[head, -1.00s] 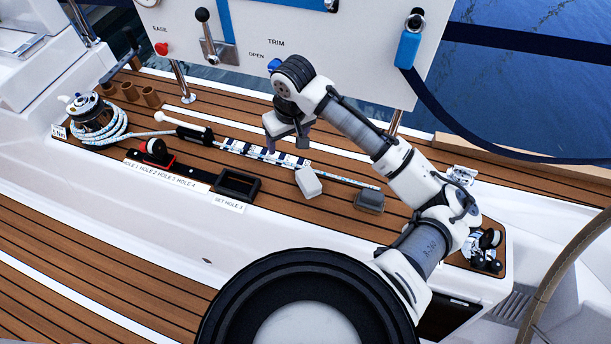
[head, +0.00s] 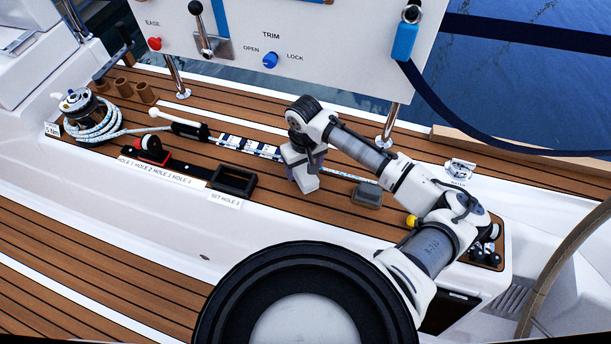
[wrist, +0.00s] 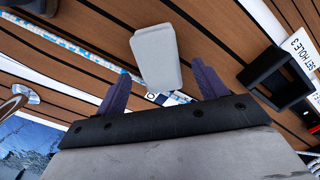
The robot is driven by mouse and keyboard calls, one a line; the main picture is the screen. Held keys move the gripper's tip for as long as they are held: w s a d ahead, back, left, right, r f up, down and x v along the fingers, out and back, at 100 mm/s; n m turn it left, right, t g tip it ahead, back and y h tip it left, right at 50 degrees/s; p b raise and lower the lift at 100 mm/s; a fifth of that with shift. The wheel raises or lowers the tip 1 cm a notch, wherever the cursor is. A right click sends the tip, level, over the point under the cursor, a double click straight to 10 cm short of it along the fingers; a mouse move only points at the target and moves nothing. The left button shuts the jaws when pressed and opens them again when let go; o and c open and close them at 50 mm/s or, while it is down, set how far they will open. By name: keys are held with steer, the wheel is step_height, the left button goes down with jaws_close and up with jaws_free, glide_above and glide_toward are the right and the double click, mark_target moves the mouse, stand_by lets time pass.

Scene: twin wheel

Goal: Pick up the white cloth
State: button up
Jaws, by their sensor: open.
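The white cloth (head: 307,184) looks like a small pale folded block on the teak deck. In the head view my gripper (head: 300,164) is just above it and hides its upper part. In the wrist view the cloth (wrist: 157,60) lies ahead of the fingertips, between their lines. My gripper (wrist: 160,82) is open, with its two purple fingers apart and nothing visibly held. I cannot tell whether a finger touches the cloth.
A grey block (head: 367,192) lies right of the cloth. A black open-topped tray (head: 234,181) stands to the left, near the hole labels. A blue-and-white rope (head: 250,147) runs behind. The white panel (head: 330,55) rises at the back.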

steer(key=shift+a+f, duration=0.1)
steer(key=shift+f, duration=1.25)
steer(key=c, duration=1.1)
steer(key=shift+c, duration=0.2)
steer(key=shift+r, duration=0.1)
step_height(320, 180, up, 20)
steer(key=shift+p, duration=0.3)
steer(key=o, duration=0.5)
steer(key=c, duration=0.3)
